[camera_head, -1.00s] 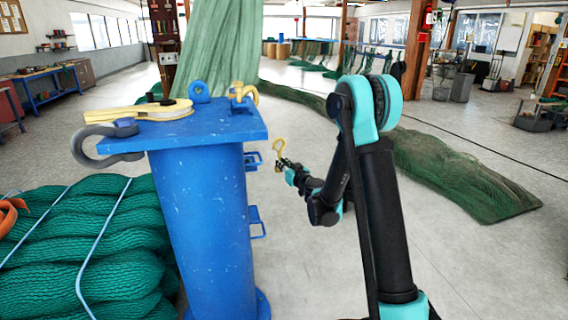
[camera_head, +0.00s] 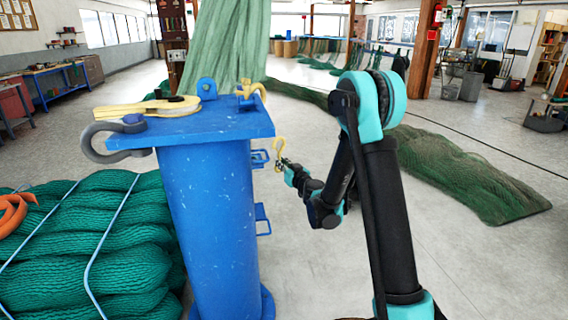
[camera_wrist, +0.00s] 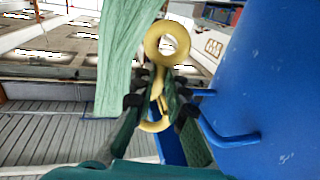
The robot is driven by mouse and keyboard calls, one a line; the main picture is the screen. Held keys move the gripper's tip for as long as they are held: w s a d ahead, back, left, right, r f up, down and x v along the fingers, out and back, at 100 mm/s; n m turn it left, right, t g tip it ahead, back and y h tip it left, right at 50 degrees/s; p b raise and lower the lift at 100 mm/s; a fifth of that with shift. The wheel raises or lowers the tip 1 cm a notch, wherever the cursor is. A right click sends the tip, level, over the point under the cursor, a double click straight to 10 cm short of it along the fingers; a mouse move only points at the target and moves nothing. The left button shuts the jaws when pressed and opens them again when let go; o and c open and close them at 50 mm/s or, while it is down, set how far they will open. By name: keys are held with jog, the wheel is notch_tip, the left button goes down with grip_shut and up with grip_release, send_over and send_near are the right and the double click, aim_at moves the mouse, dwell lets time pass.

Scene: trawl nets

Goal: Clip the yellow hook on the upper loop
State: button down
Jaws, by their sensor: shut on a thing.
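The yellow hook (camera_head: 279,145) is held upright at the tip of my gripper (camera_head: 283,163), just right of the blue post (camera_head: 205,210). The upper loop (camera_head: 260,158), a small blue bracket, sticks out from the post's right side, slightly left of the hook; a small gap shows between them. In the wrist view my gripper (camera_wrist: 160,105) is shut on the yellow hook, whose round eye (camera_wrist: 152,46) shows beyond the fingers. Two blue loops project from the post at right there; I cannot tell which is the upper one. The fingers partly hide the hook.
A lower blue loop (camera_head: 263,219) sits below on the post. Green net bundles (camera_head: 90,245) lie left.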

jog(key=shift+s+a, duration=1.05)
jog(key=shift+a, duration=0.15)
jog(key=shift+s+a, duration=0.1)
jog(key=shift+s+a+f, duration=0.35)
jog(key=shift+s+a, duration=0.15)
jog(key=shift+s, duration=0.05)
dwell(1.8)
jog(key=shift+s+a+f, duration=0.2)
jog(key=shift+f, duration=0.6)
jog(key=shift+s+a+f, duration=0.15)
jog(key=shift+a+f, duration=0.05)
jog(key=shift+f, duration=0.55)
dwell(1.0)
dwell(0.5)
jog(key=c, duration=1.5)
grip_release()
jog(key=shift+o, duration=0.2)
